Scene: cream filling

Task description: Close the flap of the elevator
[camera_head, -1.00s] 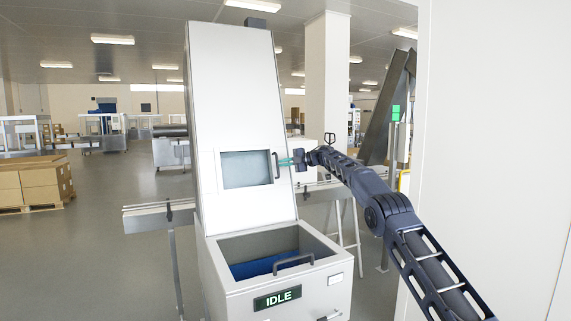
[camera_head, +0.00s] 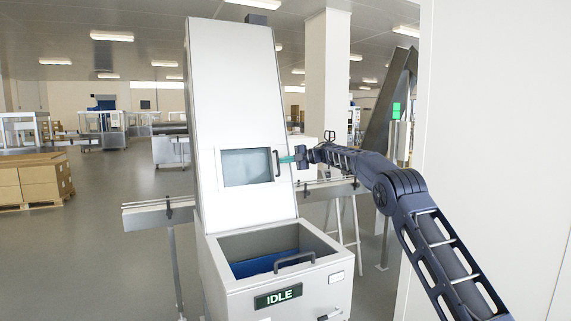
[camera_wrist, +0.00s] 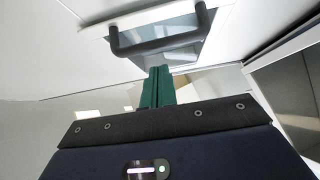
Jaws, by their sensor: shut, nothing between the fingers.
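The elevator (camera_head: 235,90) is a tall white machine with a sloping front. Its windowed flap (camera_head: 247,167) sits in that front, with a dark bar handle (camera_head: 277,164) on its right side. The flap looks about flush with the front; a small gap cannot be ruled out. My gripper (camera_head: 284,160) is shut and empty, just right of the handle. In the wrist view, the green fingers (camera_wrist: 158,72) are together, pointing at the handle (camera_wrist: 160,43), with the window behind it. I cannot tell whether the tips touch the handle.
Below the flap is an open hopper (camera_head: 317,242) with a blue inside and its own handle. An "IDLE" display (camera_head: 278,297) is on its front. A white wall (camera_head: 500,140) stands close on the right. Stacked boxes (camera_head: 38,182) and open floor lie to the left.

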